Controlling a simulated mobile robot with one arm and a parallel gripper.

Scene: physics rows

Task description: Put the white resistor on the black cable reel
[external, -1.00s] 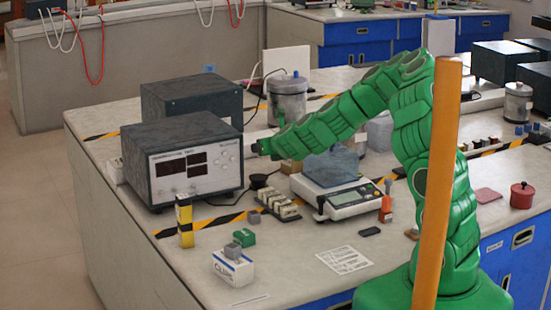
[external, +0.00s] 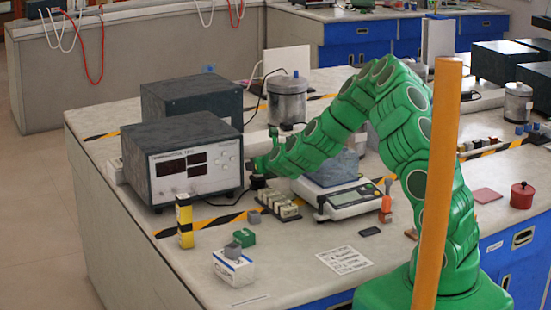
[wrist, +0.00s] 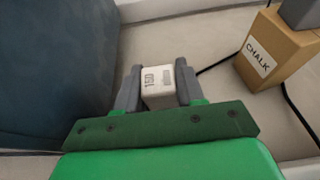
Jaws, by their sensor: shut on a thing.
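The white resistor (wrist: 160,90), a small pale block with dark markings, is between the two grey fingers of my gripper (wrist: 158,80) in the wrist view. The fingers are shut on its sides. In the external view my gripper (external: 258,169) is low, just right of the dark instrument. The black cable reel (external: 257,183) shows only in part, right below the gripper. I cannot tell whether the resistor touches it. In the wrist view the reel is hidden; only a black cable shows.
The dark instrument (external: 185,160) stands close on the left. A brown chalk box (wrist: 268,52) with a grey thing on top is to the right in the wrist view. A rack of pale blocks (external: 280,205) and a scale (external: 352,200) stand to the right of the reel.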

